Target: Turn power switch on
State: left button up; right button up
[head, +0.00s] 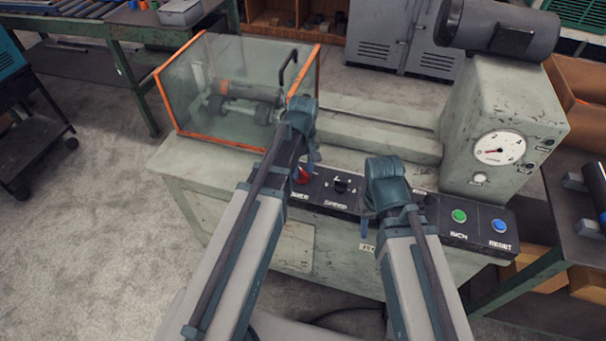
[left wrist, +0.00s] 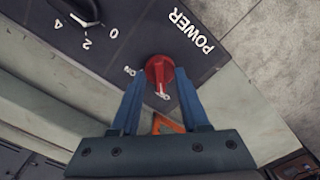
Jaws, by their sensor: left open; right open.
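The red power switch (head: 303,175) is on the black control panel (head: 327,199) of the machine, partly hidden behind my left arm in the head view. In the left wrist view, the red knob (left wrist: 159,68) shows beside the word POWER, with a small ON mark to its left and a white mark at its lower edge. My left gripper (left wrist: 159,78) is open, with its two blue fingers on either side of the knob. I cannot tell whether they touch it. My right gripper (head: 365,228) is over the panel's front edge, right of the speed dial, mostly hidden by its own wrist.
The speed dial (head: 341,186) is right of the switch. A green INCH button (head: 459,216) and a blue RESET button (head: 499,226) are at the panel's right. A clear guard box (head: 215,85) with orange edges stands behind left; a gauge (head: 499,148) is on the housing.

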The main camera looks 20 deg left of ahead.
pick_arm(q)
grip_shut()
jog(key=shift+m, duration=0.3)
dwell(0.3)
jog(key=m, duration=0.3)
jog(key=shift+m, duration=0.3)
jog(key=m, duration=0.4)
jog(key=shift+m, duration=0.3)
jog(key=m, duration=0.4)
jog(key=shift+m, duration=2.5)
